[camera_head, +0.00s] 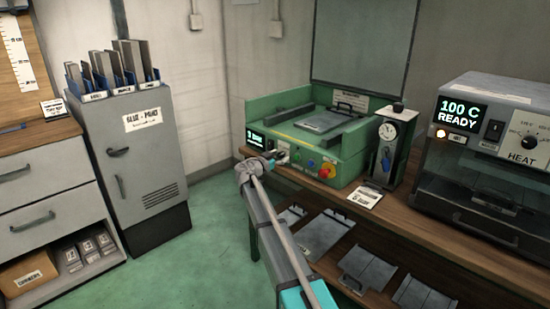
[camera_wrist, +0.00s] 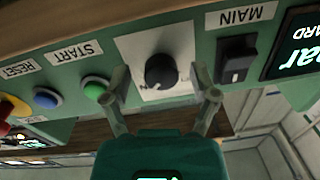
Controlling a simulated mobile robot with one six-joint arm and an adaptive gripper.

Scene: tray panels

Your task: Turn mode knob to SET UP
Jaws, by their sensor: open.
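The black mode knob (camera_wrist: 161,71) sits on a white plate on the green machine's front panel in the wrist view, which is upside down. Its pointer position and most of its plate lettering are too unclear to read. My gripper (camera_wrist: 159,76) is open, with one finger on each side of the knob; I cannot tell whether either finger touches it. In the head view my gripper (camera_head: 268,161) is at the left part of the green machine's (camera_head: 345,160) front panel, and the knob is mostly hidden there.
In the wrist view, the black MAIN switch (camera_wrist: 237,60) is right of the knob, beside a lit display (camera_wrist: 298,55). The green START button (camera_wrist: 96,88) and blue RESET button (camera_wrist: 46,98) are on the left. A heater (camera_head: 490,150) and gauge stand (camera_head: 388,150) share the bench.

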